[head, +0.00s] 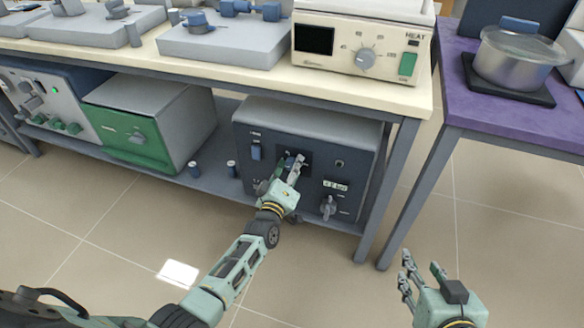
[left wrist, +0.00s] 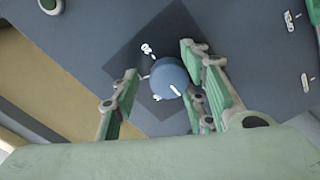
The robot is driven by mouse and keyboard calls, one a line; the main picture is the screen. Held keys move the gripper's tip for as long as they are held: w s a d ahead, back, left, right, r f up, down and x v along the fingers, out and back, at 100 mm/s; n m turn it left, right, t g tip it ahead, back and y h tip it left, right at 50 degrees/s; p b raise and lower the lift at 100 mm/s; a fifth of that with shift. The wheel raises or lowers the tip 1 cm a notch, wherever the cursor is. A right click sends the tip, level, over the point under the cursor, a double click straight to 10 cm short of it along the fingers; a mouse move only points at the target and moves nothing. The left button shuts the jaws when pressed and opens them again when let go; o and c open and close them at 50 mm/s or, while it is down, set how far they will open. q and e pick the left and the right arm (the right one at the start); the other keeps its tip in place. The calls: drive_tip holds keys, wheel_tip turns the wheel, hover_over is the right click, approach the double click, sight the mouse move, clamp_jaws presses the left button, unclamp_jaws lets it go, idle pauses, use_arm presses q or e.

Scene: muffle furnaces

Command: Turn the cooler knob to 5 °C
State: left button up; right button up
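A dark blue-grey unit (head: 262,115) sits on the lower shelf; I take it for the cooler. Its round blue knob (left wrist: 170,77) has a white pointer mark toward the lower right in the left wrist view, on a dark square plate with small white marks too small to read. My left gripper (head: 292,168) is at the unit's front and partly hides the knob in the head view. In the left wrist view its fingers (left wrist: 160,90) are open on either side of the knob, the right one very close; contact cannot be told. My right gripper (head: 424,275) is open and empty over the floor.
A green-fronted box (head: 135,140) stands left on the shelf. The cream bench top (head: 250,80) overhangs; a purple table (head: 500,115) stands right.

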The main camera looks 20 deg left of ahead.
use_arm(q)
drive_tip(key=shift+s+f, duration=0.1)
drive_tip(key=shift+f, duration=0.05)
drive_tip(key=s, duration=1.1)
drive_tip(key=shift+s+a, duration=0.25)
drive_tip(key=shift+s, duration=0.15)
